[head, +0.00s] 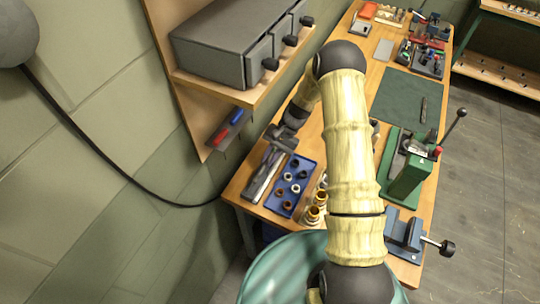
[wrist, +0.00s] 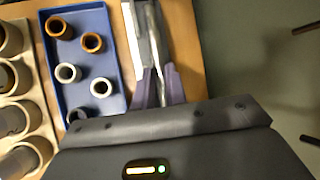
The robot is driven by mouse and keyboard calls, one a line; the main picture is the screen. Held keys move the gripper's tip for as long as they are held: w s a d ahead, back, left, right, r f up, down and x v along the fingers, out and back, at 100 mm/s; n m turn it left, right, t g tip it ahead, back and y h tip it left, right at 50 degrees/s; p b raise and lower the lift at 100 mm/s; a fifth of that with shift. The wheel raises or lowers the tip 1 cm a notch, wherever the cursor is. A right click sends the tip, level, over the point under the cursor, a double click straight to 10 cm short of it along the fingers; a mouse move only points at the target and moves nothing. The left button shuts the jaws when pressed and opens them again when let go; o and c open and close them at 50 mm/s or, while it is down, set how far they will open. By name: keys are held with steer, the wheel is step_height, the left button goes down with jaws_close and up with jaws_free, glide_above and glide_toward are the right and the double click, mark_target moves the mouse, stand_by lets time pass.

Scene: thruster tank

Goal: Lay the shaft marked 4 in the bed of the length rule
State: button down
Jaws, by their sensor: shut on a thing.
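The length rule (head: 262,180) is a long grey piece lying along the bench's left edge, beside a blue tray. It also shows in the wrist view (wrist: 133,22), running up from my fingers. My gripper (wrist: 160,82) is over the near part of the rule, its two fingers shut on a slim silver shaft (wrist: 155,38). The shaft lies roughly along the rule; whether it touches the bed is unclear. No number is readable on the shaft. In the head view my gripper (head: 277,143) is partly hidden by its own wrist, at the rule's far end.
The blue tray (head: 304,166) holds several small rings and stands close to the rule. A holder with brass-coloured cylinders (head: 313,212) is right of it. A shelf with a grey box (head: 225,50) overhangs at left. A green press (head: 407,170) stands at right.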

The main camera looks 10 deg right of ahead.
mark_target(266, 173)
steer(key=shift+f+b, duration=0.9)
steer(key=shift+f, duration=0.6)
steer(key=shift+s+f, duration=0.1)
steer(key=c, duration=1.3)
jaws_free()
steer(key=shift+s+f, duration=0.1)
steer(key=shift+f, duration=0.05)
steer(key=shift+c, duration=0.2)
steer(key=shift+d+f, duration=0.1)
steer(key=shift+s, duration=0.1)
steer(key=shift+d, duration=0.1)
steer(key=a+b+v, duration=0.1)
steer(key=b+v, duration=0.3)
steer(key=v, duration=1.4)
steer(key=shift+r, duration=0.3)
